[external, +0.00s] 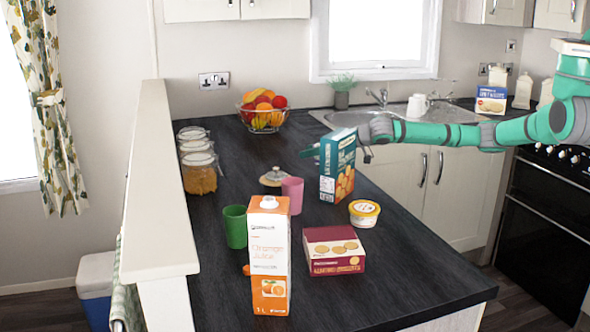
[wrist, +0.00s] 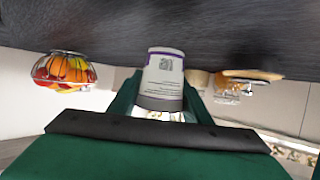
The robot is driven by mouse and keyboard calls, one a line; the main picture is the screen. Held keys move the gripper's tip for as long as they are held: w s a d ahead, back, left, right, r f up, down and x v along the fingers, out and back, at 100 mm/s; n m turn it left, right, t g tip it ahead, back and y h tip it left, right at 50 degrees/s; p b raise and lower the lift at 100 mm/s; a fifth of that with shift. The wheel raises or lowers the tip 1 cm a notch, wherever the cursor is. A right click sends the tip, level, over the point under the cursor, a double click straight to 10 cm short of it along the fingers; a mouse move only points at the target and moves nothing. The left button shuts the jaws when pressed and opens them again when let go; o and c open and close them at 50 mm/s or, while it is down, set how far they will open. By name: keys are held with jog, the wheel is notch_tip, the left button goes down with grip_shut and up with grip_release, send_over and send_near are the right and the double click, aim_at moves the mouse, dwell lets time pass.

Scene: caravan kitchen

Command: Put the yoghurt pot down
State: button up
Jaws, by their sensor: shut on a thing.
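The yoghurt pot (wrist: 164,77) is white with a purple band and small print. In the wrist view it sits between the two green fingers of my gripper (wrist: 160,97), which is shut on it. That view is upside down, with the dark worktop along the top. I cannot tell whether the pot touches the worktop. In the external view my gripper (external: 311,152) is mostly hidden behind the tall teal biscuit box (external: 338,170), and the pot does not show there.
The worktop (external: 330,290) holds an orange juice carton (external: 268,255), green cup (external: 235,227), pink cup (external: 292,194), yellow-lidded tub (external: 364,213) and maroon biscuit box (external: 334,250). A fruit bowl (external: 263,112) and glass jars (external: 199,172) stand farther back. The front right corner is clear.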

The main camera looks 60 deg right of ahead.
jog(key=shift+f, duration=1.5)
jog(key=shift+f, duration=0.15)
jog(key=o, duration=1.1)
jog(key=shift+o, duration=0.2)
jog(key=shift+s+r, duration=0.15)
jog(key=shift+r, duration=0.1)
jog(key=v, duration=1.1)
jog(key=shift+s, duration=0.35)
